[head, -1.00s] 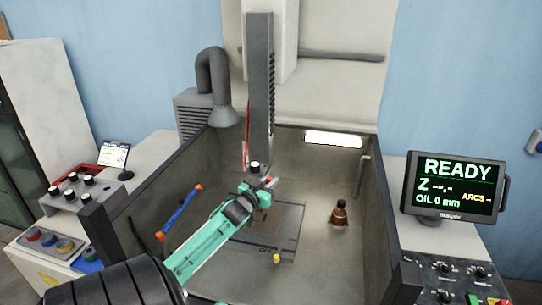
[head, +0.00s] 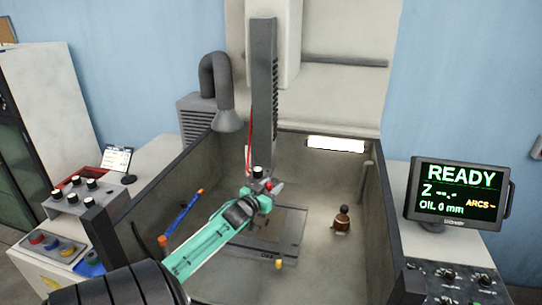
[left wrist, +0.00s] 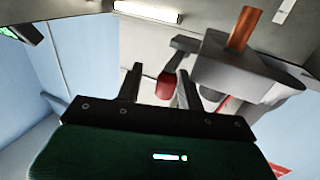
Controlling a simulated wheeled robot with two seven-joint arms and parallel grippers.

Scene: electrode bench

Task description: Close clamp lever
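The clamp lever (left wrist: 165,84) has a red grip and shows in the left wrist view, between the two dark fingers of my left gripper (left wrist: 160,86). The fingers stand apart, with a visible gap on each side of the red grip. The lever joins a grey clamp head (left wrist: 235,70) that carries a copper electrode (left wrist: 242,30). In the head view my left gripper (head: 262,192) is at the lower end of the grey vertical column (head: 263,90). A small red part shows beside it there, but my gripper hides most of the clamp.
The tank has dark walls (head: 380,215) on both sides. The monitor (head: 458,190) reads READY. The tank floor at right is mostly clear.

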